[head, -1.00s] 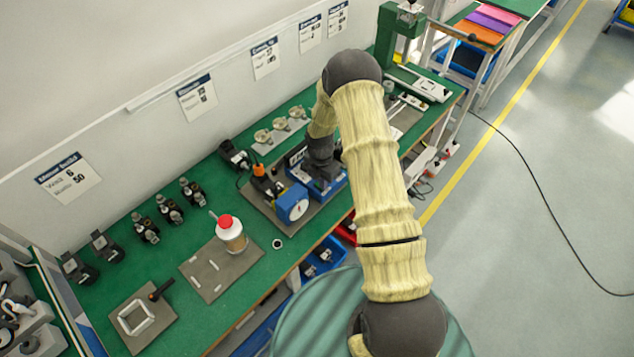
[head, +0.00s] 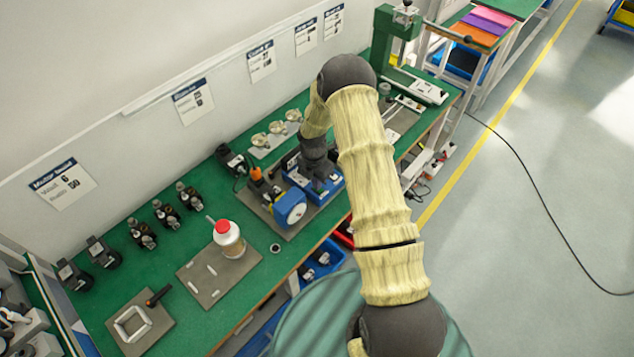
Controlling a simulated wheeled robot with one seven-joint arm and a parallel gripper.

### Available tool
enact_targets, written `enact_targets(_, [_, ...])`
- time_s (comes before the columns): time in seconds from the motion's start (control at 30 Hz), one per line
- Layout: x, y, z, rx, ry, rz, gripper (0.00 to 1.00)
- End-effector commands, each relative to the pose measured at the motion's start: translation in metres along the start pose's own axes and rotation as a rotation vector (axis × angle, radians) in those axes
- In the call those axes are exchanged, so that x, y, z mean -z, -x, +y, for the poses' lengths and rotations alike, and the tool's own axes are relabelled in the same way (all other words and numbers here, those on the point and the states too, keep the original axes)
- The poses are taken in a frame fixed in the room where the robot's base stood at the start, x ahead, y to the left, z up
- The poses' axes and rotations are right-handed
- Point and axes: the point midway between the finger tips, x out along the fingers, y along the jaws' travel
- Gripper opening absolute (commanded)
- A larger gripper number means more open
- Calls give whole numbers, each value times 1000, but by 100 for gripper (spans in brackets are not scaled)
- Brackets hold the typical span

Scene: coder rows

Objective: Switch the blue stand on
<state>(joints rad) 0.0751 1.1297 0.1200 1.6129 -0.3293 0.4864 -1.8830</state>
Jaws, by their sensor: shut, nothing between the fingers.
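The blue stand (head: 289,209) has a round white face and sits on a grey mat (head: 262,212) on the green workbench. A blue tray (head: 331,188) lies just to its right. My gripper (head: 319,182) points down over the blue tray, right of and a little behind the stand. Its fingers are small and dark in this view; they are shut and hold nothing. Whether the fingertips touch anything is hidden. I cannot make out a switch on the stand.
An orange-topped device (head: 257,178) stands left of the blue stand. A red-capped bottle (head: 229,237) stands on another mat to the left. A green press (head: 386,40) is at the bench's far end. Bare bench lies around the small ring (head: 275,248).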

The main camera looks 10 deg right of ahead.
Motion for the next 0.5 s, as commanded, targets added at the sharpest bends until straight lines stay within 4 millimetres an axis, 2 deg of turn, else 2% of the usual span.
enact_targets(0.17, [0,13,0,-1,1,-1,0])
enact_targets(0.4, [3,47,2,-2,3,0,0])
enact_targets(0.5, [1,53,3,-3,1,-1,0])
